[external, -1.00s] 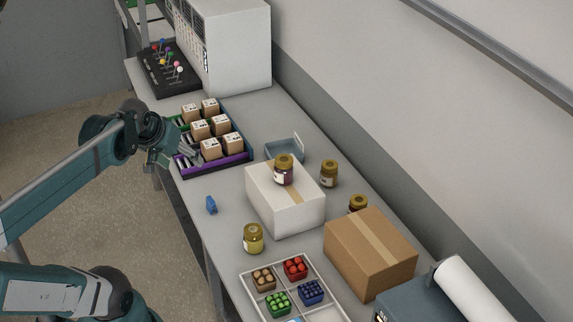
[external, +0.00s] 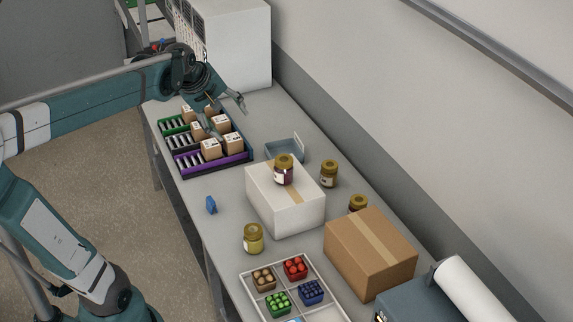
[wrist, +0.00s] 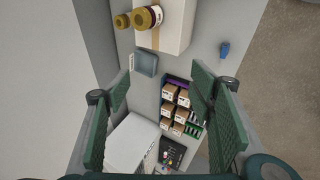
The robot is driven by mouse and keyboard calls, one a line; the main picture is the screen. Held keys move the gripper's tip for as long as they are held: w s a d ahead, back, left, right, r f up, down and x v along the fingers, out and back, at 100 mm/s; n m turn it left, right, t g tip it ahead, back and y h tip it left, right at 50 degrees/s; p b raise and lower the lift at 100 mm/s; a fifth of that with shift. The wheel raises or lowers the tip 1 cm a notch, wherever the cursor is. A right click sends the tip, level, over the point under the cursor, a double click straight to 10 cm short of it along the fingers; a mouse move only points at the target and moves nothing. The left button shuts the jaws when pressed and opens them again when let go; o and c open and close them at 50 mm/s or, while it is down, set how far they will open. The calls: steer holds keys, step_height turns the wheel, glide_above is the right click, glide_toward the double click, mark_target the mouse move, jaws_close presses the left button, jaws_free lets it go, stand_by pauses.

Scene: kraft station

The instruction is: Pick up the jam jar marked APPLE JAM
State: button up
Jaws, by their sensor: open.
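Several gold-lidded jam jars stand on the bench; I cannot read their labels. A dark red jar (external: 284,172) stands on the white box (external: 262,203). A darker jar (external: 329,175) stands right of that box, and another jar (external: 358,203) is partly hidden by the cardboard box. A pale yellow jar (external: 253,239) stands at the white box's near side. My gripper (external: 230,103) is open and empty, above the far part of the bench, away from all jars. In the wrist view its fingers (wrist: 160,88) are spread; the jar on the box (wrist: 148,18) shows at the top.
A rack of small cartons (external: 246,157) lies below my gripper. A grey-blue bin (external: 285,150) sits behind the white box. A cardboard box (external: 370,252), a divided tray of produce (external: 262,303) and a blue object (external: 211,205) are also on the bench.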

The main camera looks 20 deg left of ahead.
steer(key=w+d+n+g+h+p, duration=0.1)
steer(key=w+d+n, duration=0.35)
steer(key=w, duration=0.25)
steer(key=w+d+n+h, duration=0.1)
steer(key=w+d+n, duration=0.2)
steer(key=w+d, duration=0.35)
steer(key=n+g+h+p, duration=0.1)
steer(key=n+p, duration=0.1)
steer(key=n, duration=0.5)
glide_above(328, 164)
steer(key=s+a, duration=0.2)
step_height(328, 164, down, 7)
step_height(328, 164, down, 18)
steer(key=shift+s+a+f, duration=0.15)
steer(key=shift+a+f, duration=0.05)
steer(key=shift+f+n, duration=0.1)
steer(key=shift+n, duration=0.15)
steer(key=shift+x, duration=1.15)
steer(key=shift+f, duration=0.1)
steer(key=shift+x, duration=2.6)
